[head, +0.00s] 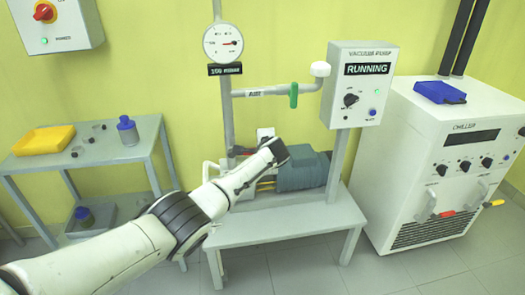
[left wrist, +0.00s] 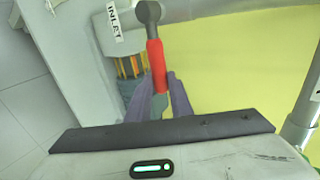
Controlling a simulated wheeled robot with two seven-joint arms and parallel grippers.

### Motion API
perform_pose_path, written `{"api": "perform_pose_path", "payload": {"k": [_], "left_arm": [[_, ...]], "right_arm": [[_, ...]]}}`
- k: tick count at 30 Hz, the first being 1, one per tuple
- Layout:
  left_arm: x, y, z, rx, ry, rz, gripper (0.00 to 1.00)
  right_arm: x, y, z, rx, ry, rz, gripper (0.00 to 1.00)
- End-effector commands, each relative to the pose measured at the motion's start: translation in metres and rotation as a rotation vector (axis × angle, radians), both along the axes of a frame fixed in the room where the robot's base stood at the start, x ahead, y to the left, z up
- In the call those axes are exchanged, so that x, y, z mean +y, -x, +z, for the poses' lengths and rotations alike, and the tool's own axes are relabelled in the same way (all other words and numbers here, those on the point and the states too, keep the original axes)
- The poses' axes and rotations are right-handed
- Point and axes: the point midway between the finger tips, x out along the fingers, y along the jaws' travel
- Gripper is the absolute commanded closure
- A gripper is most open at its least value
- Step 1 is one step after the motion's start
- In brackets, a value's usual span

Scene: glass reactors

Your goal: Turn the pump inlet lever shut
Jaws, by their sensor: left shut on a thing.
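The pump inlet lever has a red handle (left wrist: 156,62) on a grey pivot (left wrist: 148,12), beside a label reading INLET in the left wrist view. My left gripper (left wrist: 160,90) is shut on the red handle, with one finger on each side of it. In the head view my left arm reaches over the vacuum pump (head: 302,172) on its low grey bench (head: 290,217). My right gripper is not in view.
A vertical pipe with a gauge (head: 223,43) and a side pipe with a green lever (head: 294,95) rise behind the pump. A control box (head: 360,85) shows RUNNING. A chiller (head: 455,150) stands right, a side table (head: 90,155) left. Floor is clear in front of the chiller.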

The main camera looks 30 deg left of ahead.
Motion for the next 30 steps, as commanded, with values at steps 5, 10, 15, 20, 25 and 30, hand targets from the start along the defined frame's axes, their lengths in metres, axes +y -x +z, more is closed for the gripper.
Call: {"api": "perform_pose_path", "payload": {"k": [5, 10, 15, 20, 25, 30], "left_arm": [[0.001, 0.001, -0.001, 0.004, -0.004, 0.0, 0.64], [0.001, 0.001, -0.001, 0.003, -0.002, 0.0, 0.62], [0.0, 0.001, 0.0, 0.002, -0.002, 0.001, 0.62], [-0.004, 0.006, 0.006, 0.002, -0.001, 0.0, 0.62], [-0.013, 0.02, 0.019, 0.002, -0.001, -0.001, 0.62], [-0.025, 0.036, 0.031, 0.001, -0.001, -0.002, 0.62]], "right_arm": [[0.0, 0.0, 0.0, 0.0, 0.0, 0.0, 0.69], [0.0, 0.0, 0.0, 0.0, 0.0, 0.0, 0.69], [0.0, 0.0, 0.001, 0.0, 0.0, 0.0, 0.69], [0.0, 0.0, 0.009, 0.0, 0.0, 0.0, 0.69], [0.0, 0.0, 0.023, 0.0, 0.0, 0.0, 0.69], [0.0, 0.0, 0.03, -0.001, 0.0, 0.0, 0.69]]}}
